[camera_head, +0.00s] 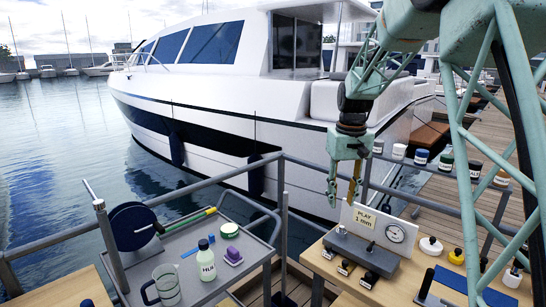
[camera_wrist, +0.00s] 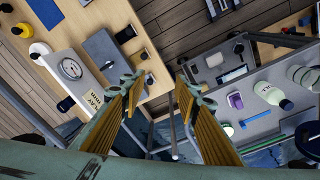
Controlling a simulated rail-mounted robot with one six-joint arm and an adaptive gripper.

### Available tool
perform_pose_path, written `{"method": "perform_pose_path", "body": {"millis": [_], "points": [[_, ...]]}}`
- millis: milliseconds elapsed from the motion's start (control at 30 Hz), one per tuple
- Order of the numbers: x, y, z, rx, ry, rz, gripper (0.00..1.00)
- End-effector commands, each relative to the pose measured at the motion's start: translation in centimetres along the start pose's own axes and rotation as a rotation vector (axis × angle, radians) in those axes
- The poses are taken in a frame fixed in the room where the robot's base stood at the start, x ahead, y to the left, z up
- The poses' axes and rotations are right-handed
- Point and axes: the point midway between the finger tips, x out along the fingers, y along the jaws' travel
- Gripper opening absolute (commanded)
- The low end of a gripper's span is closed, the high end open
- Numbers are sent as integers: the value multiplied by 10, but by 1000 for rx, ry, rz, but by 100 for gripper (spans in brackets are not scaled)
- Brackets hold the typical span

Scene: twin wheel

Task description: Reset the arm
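My gripper (camera_head: 343,192) hangs from my green arm, fingers pointing down, in the head view. It is in front of the boat's hull, above and near the left end of the "PLAY 1 mm" gauge board (camera_head: 378,228). In the wrist view my gripper (camera_wrist: 160,85) shows two green fingers with ribbed yellow inner pads, spread wide apart. Nothing is between them. The floor and table edges show through the gap. The gauge board (camera_wrist: 88,75) lies left of the fingers in that view, and no finger touches it.
A grey cart (camera_head: 202,262) at left carries a jug (camera_head: 167,285), a white-green bottle (camera_head: 207,262) and a purple block (camera_head: 233,254). A wooden table (camera_head: 333,271) at right bears a grey base (camera_head: 361,254). Metal railings (camera_head: 284,200) stand before the boat. Jars line a back shelf.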

Motion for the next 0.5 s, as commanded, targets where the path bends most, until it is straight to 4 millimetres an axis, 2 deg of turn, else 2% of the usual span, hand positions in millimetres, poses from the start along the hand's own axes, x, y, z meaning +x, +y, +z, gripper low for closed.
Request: {"method": "perform_pose_path", "body": {"millis": [500], "points": [[-66, -16, 74, 25, 41, 6, 29]]}}
